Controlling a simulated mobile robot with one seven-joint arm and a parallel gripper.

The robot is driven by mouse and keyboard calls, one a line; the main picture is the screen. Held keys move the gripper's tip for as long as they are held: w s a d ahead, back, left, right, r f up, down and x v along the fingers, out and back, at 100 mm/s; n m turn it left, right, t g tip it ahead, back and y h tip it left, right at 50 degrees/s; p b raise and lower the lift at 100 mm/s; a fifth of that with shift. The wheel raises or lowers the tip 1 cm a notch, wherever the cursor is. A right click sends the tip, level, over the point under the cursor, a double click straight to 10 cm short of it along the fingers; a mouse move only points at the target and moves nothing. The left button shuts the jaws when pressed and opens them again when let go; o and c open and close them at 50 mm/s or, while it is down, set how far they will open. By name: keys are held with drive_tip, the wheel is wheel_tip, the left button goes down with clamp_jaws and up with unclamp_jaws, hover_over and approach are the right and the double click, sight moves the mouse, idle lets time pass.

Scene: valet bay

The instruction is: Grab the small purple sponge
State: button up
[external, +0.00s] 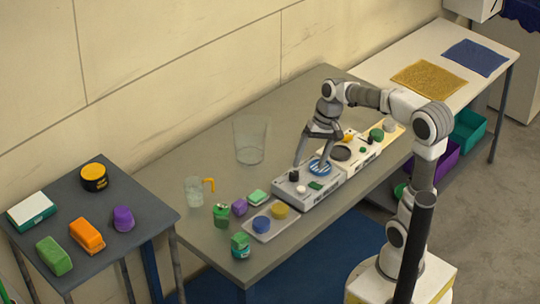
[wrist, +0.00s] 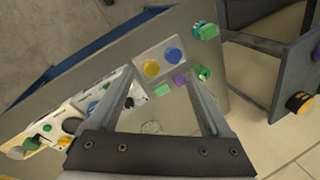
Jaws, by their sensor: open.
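A larger purple item (external: 123,218) sits on the separate dark side table. My gripper (external: 313,158) is open and empty, fingers pointing down over the grey control panels, to the right of the small purple sponge and apart from it. In the wrist view my gripper (wrist: 160,80) has its fingers spread wide.
A tray (external: 262,234) with blue and yellow round pieces lies in front of the sponge. Green items (external: 221,214) and (external: 240,244) crowd the sponge's left and front.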

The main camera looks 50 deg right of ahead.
drive_tip(key=w+d+f+m+y, duration=0.2)
drive_tip(key=w+f+m+y, duration=0.1)
drive_tip(key=w+f, duration=0.2)
drive_tip(key=w+d+f+m+g+y, duration=0.1)
drive_tip(key=w+d+f+m+y, duration=0.2)
drive_tip(key=w+f, duration=0.3)
drive_tip(key=w+d+f+m+y, duration=0.2)
drive_tip(key=w+f+m+y, duration=0.2)
drive_tip(key=w, duration=0.5)
drive_tip(key=shift+w+d+f+m+g, duration=0.2)
drive_tip(key=shift+f+m, duration=0.1)
drive_tip(key=shift+f, duration=0.25)
drive_tip(key=shift+w+d+f+m+g, duration=0.1)
drive_tip(key=shift+f+m+g, duration=0.15)
drive_tip(key=shift+f, duration=0.25)
approach(239, 203)
drive_tip(key=shift+m, duration=0.35)
drive_tip(key=x, duration=0.5)
drive_tip(key=shift+s+r, duration=0.15)
drive_tip(key=shift+s, duration=0.2)
drive_tip(key=shift+w+x, duration=0.15)
drive_tip(key=shift+x, duration=1.2)
drive_tip(key=shift+w+x, duration=0.15)
drive_tip(key=shift+x, duration=1.2)
drive_tip(key=shift+d, duration=0.1)
clamp_jaws()
